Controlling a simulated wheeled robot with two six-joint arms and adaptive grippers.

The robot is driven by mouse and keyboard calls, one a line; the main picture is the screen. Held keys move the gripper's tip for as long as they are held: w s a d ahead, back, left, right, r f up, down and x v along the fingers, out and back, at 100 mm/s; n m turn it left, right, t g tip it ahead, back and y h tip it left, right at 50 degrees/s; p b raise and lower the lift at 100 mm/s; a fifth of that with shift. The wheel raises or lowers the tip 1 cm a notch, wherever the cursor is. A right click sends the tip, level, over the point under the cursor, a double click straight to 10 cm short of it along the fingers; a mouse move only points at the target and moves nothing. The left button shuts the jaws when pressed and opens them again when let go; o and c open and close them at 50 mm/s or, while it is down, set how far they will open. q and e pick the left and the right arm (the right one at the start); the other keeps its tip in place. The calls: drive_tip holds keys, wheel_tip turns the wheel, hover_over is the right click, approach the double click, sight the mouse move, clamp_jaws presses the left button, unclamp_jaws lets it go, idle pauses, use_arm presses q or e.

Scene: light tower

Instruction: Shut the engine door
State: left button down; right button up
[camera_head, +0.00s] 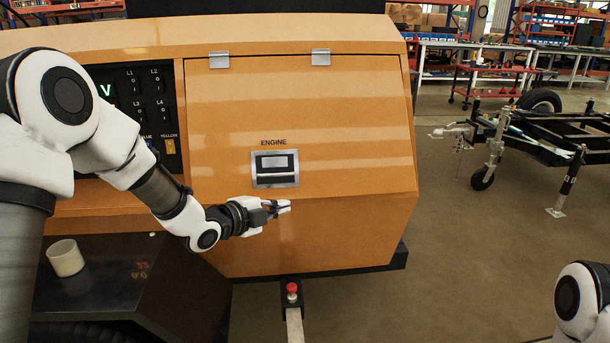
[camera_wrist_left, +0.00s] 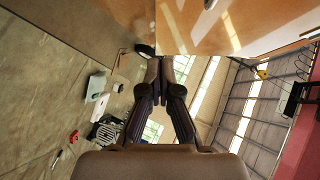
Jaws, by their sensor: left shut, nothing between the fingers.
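The orange engine door (camera_head: 225,115) hangs down from two silver hinges at its top edge. It looks about flush with the housing, but I cannot tell if it is latched. The ENGINE label and a silver latch (camera_head: 275,170) are on its front. My left gripper (camera_head: 284,206) is shut and empty, pointing right, in front of the orange face just below the latch. I cannot tell if it touches. In the left wrist view, its fingertips (camera_wrist_left: 160,66) are together, and an orange surface (camera_wrist_left: 245,22) fills the top. My right gripper is out of view.
A switch panel (camera_head: 137,100) is left of the door. A white cup (camera_head: 66,258) stands on a dark surface (camera_head: 110,280) at lower left. A red knob (camera_head: 292,288) tops a jack below the door. A trailer (camera_head: 530,130) stands right; the floor (camera_head: 450,260) between is clear.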

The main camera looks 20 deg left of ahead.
use_arm(q)
approach(314, 196)
drive_tip(key=w+d, duration=0.2)
drive_tip(key=d, duration=0.2)
drive_tip(key=w+f, duration=0.1)
drive_tip(key=w+a, duration=0.1)
drive_tip(key=w, duration=0.1)
drive_tip(key=shift+a+f, duration=0.25)
drive_tip(key=shift+f, duration=0.15)
drive_tip(key=shift+w, duration=0.15)
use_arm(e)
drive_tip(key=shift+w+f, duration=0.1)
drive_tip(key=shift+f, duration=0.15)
